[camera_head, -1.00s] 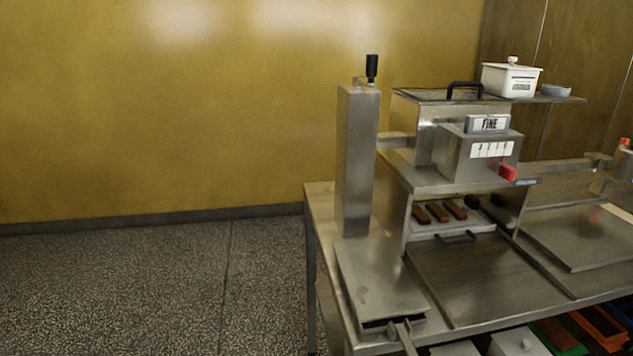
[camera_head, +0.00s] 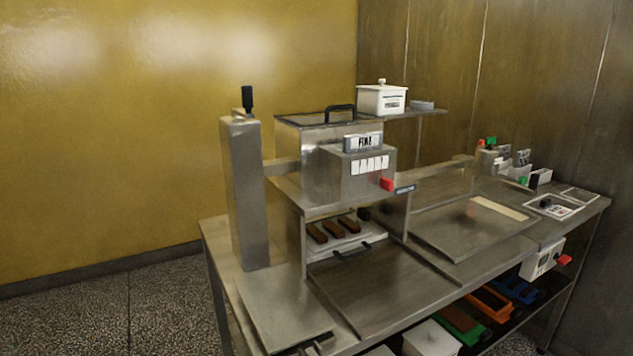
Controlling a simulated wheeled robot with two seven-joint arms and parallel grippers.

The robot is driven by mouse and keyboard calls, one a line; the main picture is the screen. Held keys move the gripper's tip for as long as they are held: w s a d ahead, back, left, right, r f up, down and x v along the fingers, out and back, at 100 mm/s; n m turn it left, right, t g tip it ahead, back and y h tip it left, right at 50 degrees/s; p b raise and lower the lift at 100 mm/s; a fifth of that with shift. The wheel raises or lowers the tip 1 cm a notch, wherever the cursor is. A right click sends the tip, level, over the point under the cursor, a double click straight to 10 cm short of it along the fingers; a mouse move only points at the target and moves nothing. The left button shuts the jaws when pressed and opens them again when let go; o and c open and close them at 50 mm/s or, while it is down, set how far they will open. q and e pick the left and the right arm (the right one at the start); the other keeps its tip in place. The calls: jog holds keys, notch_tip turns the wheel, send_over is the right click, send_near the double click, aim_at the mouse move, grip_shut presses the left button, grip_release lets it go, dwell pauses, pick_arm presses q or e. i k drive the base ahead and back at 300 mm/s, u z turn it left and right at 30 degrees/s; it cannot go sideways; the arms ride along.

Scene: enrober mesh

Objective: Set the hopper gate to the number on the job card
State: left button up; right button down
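The hopper (camera_head: 305,125) stands on the steel machine at the middle of the view. On its front box is a plate reading FINE (camera_head: 362,142), with a white numbered scale (camera_head: 369,165) below; its digits are too small to read. A red knob or pointer (camera_head: 387,184) sits under the scale's right end. A small dark label (camera_head: 405,189) is beside it. White printed cards (camera_head: 560,208) lie at the right end of the bench; I cannot tell whether one is the job card. Neither of my grippers is in view.
A steel column with a black handle (camera_head: 247,100) stands left of the hopper. Brown bars (camera_head: 333,229) lie on a tray beneath. A white lidded pot (camera_head: 381,99) sits on the back shelf. Floor at left is clear.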

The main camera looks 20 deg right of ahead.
aim_at(386, 184)
jog(key=z, duration=0.2)
jog(key=k, duration=0.3)
jog(key=z, duration=1.9)
jog(key=i, duration=2)
jog(key=u, duration=0.45)
jog(key=k, duration=0.5)
jog(key=u, duration=3.4)
jog(key=k, duration=0.3)
jog(key=z, duration=0.1)
